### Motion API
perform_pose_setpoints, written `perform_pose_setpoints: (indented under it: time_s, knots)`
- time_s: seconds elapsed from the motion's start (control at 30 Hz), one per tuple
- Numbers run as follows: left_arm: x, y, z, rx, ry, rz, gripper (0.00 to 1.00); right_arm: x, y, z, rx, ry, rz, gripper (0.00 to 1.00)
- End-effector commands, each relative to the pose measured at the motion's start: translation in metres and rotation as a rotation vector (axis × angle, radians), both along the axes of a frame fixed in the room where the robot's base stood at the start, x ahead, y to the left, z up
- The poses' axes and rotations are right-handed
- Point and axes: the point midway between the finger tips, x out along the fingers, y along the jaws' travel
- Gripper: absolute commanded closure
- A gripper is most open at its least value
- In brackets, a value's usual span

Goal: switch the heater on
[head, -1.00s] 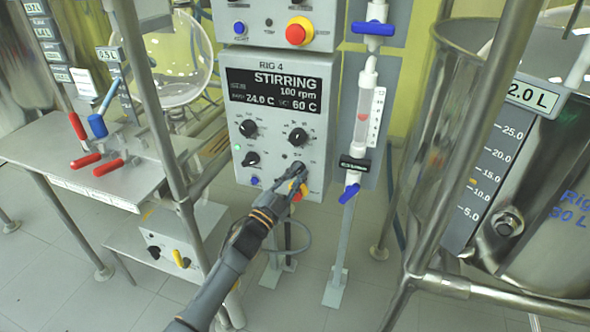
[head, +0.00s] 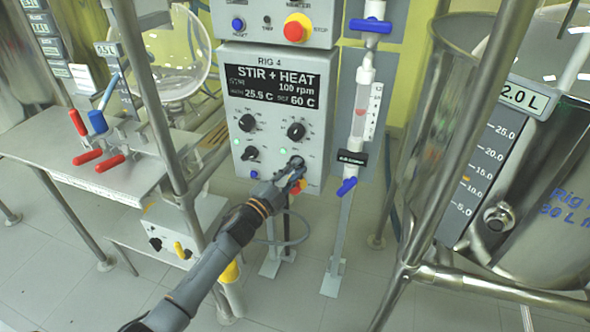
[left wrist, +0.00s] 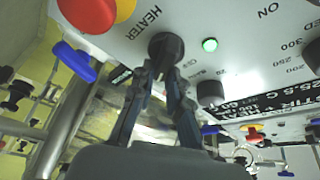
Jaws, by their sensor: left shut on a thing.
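The Rig 4 control box (head: 262,62) hangs in the middle of the head view. Its display (head: 272,86) reads STIR + HEAT, 100 rpm, 25.5 C and 60 C. The dark heater knob (head: 297,161) is at the lower right of the panel. In the left wrist view the heater knob (left wrist: 166,46) sits beside the HEATER label, and a green lamp (left wrist: 210,44) next to it is lit. My left gripper (head: 293,172) reaches up from below, and its two fingers (left wrist: 163,76) are closed on the knob, partly covering it.
A red button on yellow (head: 298,187) lies just below my fingers. A glass tube with blue valves (head: 361,115) stands close on the right, with a steel vessel (head: 560,150) beyond. A steel post (head: 150,90) and a bench with red levers (head: 95,160) are on the left.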

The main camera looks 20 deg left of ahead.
Motion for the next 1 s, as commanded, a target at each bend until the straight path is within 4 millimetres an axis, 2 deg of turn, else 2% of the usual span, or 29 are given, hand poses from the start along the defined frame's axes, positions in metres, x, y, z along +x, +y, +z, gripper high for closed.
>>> perform_pose_setpoints:
  time_s: [0.1, 0.13, 0.2, 0.23, 0.5, 0.63, 0.77, 1.0]
  knots:
    - [0.000, -0.001, -0.001, 0.003, 0.001, -0.001, 1.00, 0.000, 0.000, 0.000, 0.000, 0.000, 0.000, 0.31]
    - [0.000, -0.001, -0.001, 0.003, 0.002, -0.001, 0.78, 0.000, 0.000, 0.000, 0.000, 0.000, 0.000, 0.31]
    - [0.000, -0.001, -0.001, 0.003, 0.001, -0.001, 0.64, 0.000, 0.000, 0.000, 0.000, 0.001, 0.000, 0.31]
    - [0.000, -0.001, -0.001, 0.003, 0.001, -0.001, 0.61, 0.000, 0.000, 0.000, 0.000, 0.001, 0.000, 0.31]
    - [0.000, 0.000, -0.001, 0.000, 0.001, 0.000, 0.61, 0.001, 0.000, 0.001, 0.001, -0.002, -0.001, 0.31]
    - [-0.008, 0.003, -0.002, 0.000, 0.001, 0.000, 0.61, 0.001, 0.001, 0.001, 0.002, -0.003, -0.001, 0.31]
    - [-0.027, 0.011, -0.007, 0.002, 0.003, 0.000, 0.61, 0.001, 0.000, 0.001, 0.002, -0.002, -0.001, 0.31]
    - [-0.075, 0.030, -0.017, 0.002, 0.004, 0.000, 0.61, 0.001, 0.000, 0.000, 0.000, -0.001, -0.001, 0.31]
